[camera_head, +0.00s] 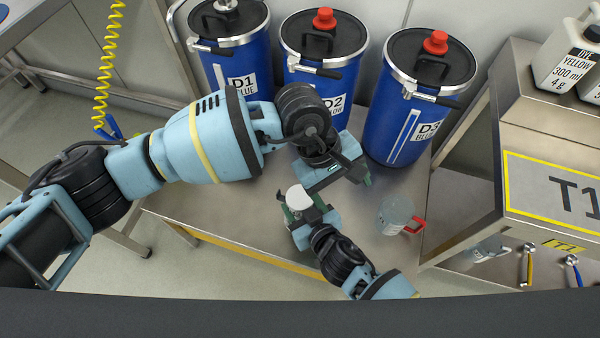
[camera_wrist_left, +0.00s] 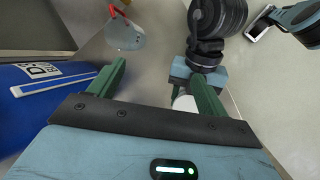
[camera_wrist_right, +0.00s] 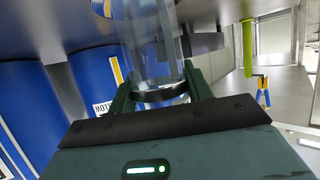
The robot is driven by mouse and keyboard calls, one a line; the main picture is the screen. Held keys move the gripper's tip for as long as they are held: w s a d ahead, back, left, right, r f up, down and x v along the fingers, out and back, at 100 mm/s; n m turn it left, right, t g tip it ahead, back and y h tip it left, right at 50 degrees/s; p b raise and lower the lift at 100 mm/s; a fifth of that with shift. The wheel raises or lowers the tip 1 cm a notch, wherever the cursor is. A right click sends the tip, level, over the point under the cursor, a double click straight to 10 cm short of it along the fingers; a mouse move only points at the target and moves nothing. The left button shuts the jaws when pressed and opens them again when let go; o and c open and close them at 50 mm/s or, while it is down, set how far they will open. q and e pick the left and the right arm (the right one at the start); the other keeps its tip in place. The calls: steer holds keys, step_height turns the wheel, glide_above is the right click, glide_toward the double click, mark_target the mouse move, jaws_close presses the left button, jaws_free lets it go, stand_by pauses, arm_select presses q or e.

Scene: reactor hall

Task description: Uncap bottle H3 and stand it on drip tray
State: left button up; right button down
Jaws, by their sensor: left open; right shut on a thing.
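A clear bottle (camera_wrist_right: 155,45) stands between the fingers of my right gripper (camera_wrist_right: 160,92), which is shut on it. In the head view its round white top (camera_head: 299,197) shows at my right gripper (camera_head: 303,207); no lettering on it is readable. My left gripper (camera_head: 338,188) is open just above and beside it. In the left wrist view the white top (camera_wrist_left: 186,103) lies close to the inner side of the right-hand finger of my left gripper (camera_wrist_left: 160,85), with a wide gap to the other finger. I cannot make out a drip tray.
Blue drums D1 (camera_head: 225,65), D2 (camera_head: 340,65) and D3 (camera_head: 400,125) stand along the back. A clear jug with a red handle (camera_head: 394,213) stands on the steel bench right of my grippers. The T1 station (camera_head: 545,185), with yellow and blue valve levers, is at the right.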

mark_target(300, 197)
arm_select(q)
steer(key=w+a+y, duration=0.1)
steer(key=a, duration=0.1)
steer(key=w+a+f+t+y, duration=0.1)
steer(key=a+y, duration=0.1)
steer(key=a, duration=0.1)
steer(key=w+a+t+y, duration=0.1)
steer(key=a, duration=0.2)
steer(key=shift+w+f+y, duration=0.3)
steer(key=shift+f+y, duration=0.1)
steer(key=shift+d+f, duration=0.1)
steer(key=shift+f, duration=3.95)
steer(key=c, duration=1)
steer(key=n, duration=0.5)
steer(key=shift+n, duration=0.4)
steer(key=n, duration=0.4)
steer(key=shift+n, duration=0.4)
steer(key=o, duration=1.1)
steer(key=shift+s, duration=0.1)
